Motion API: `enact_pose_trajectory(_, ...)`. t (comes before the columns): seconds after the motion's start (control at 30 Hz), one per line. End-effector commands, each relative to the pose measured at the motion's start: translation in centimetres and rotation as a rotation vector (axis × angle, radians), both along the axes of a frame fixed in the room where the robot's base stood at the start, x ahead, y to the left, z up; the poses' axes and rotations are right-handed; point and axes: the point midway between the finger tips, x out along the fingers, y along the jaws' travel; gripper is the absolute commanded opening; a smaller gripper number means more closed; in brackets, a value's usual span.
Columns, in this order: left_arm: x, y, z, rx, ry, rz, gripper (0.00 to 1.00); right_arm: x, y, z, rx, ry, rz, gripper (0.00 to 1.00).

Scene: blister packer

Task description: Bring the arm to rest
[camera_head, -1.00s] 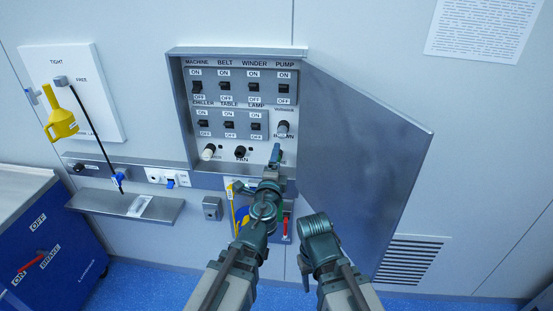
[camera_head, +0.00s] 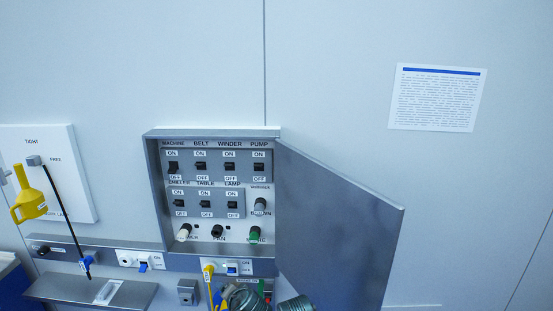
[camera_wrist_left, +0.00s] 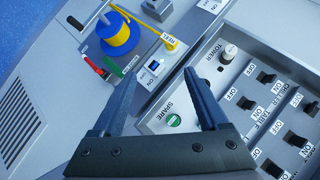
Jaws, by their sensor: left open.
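My left gripper (camera_wrist_left: 160,82) is open, with nothing between its fingers in the left wrist view. Its two dark fingers stand over the lower edge of the open switch cabinet (camera_head: 152,185). The green-topped SPARE knob (camera_wrist_left: 173,122) shows between the fingers, beyond them; I cannot judge the gap. The same knob (camera_head: 255,233) is clear of the arm in the head view. There, only a rounded part of my left arm shows at the bottom edge, and its fingers cannot be made out. A piece of my right arm shows beside it; the right gripper is not visible.
The cabinet door (camera_head: 335,225) stands open to the right. A grey shelf (camera_head: 60,289) juts out at the lower left.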

Motion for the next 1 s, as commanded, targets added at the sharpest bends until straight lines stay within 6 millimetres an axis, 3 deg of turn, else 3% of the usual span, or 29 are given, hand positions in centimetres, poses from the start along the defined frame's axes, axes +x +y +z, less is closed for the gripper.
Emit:
enact_pose_trajectory(0.1, -5.5, -2.0, -4.8, -0.179, 0.257, 0.123, 0.77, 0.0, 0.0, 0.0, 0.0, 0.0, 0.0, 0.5)
enact_pose_trajectory(0.2, -9.9, -4.2, -7.2, -0.291, 0.458, 0.184, 0.77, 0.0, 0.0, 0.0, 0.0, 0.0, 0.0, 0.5)
enact_pose_trajectory(0.3, -13.3, -6.2, -8.2, -0.365, 0.612, 0.213, 0.77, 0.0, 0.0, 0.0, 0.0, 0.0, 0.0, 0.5)
enact_pose_trajectory(0.4, -15.6, -7.4, -8.6, -0.406, 0.713, 0.225, 0.77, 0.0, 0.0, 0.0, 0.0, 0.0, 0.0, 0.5)
enact_pose_trajectory(0.57, -16.8, -8.1, -8.6, -0.429, 0.771, 0.229, 0.77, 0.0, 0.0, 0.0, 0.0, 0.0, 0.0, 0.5)
enact_pose_trajectory(1.0, -16.8, -8.1, -8.6, -0.428, 0.769, 0.229, 0.77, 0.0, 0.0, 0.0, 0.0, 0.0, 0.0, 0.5)
